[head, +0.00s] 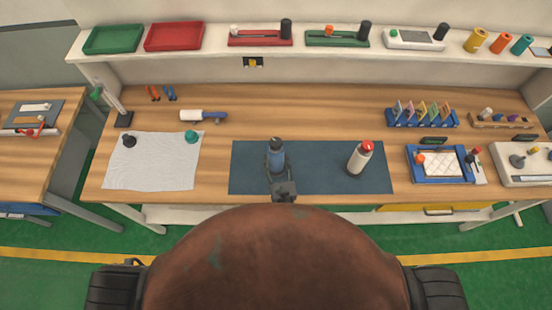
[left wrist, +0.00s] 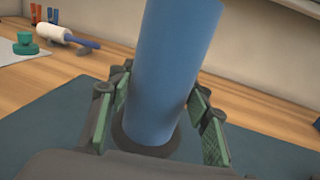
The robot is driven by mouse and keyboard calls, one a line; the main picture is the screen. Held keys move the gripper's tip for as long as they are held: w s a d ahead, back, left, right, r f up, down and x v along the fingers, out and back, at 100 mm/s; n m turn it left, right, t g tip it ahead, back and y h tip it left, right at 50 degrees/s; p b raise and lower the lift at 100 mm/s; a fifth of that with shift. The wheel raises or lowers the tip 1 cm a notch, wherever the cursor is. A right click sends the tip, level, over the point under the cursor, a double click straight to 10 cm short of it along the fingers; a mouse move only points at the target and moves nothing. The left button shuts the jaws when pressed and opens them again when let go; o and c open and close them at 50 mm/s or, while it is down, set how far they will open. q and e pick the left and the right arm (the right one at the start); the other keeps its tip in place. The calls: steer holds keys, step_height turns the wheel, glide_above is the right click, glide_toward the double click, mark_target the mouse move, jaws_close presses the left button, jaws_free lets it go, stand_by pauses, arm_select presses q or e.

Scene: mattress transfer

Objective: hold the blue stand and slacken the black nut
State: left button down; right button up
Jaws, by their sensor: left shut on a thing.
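The blue stand (head: 277,158) is an upright cylinder on the dark blue mat, left of the mat's middle. A dark cap-like piece, which looks like the black nut (head: 277,142), sits on its top. In the left wrist view the blue stand (left wrist: 172,65) fills the middle, with a dark round base; its top is out of frame. My left gripper (head: 276,168) is shut on the stand's lower part from the near side. In the wrist view, the green-padded fingers of the left gripper (left wrist: 161,82) are on either side of it. My right gripper is not in view.
On the dark blue mat (head: 320,181) stands a white bottle-like thing with a red top (head: 360,158). A white cloth (head: 150,168) with a black and a green piece lies left. A white roller (head: 203,116) lies behind. A blue tray (head: 440,164) is at right.

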mark_target(276, 163)
arm_select(q)
steer(key=shift+f+b, duration=1.55)
steer(key=shift+f, duration=0.15)
steer(key=shift+r, duration=0.1)
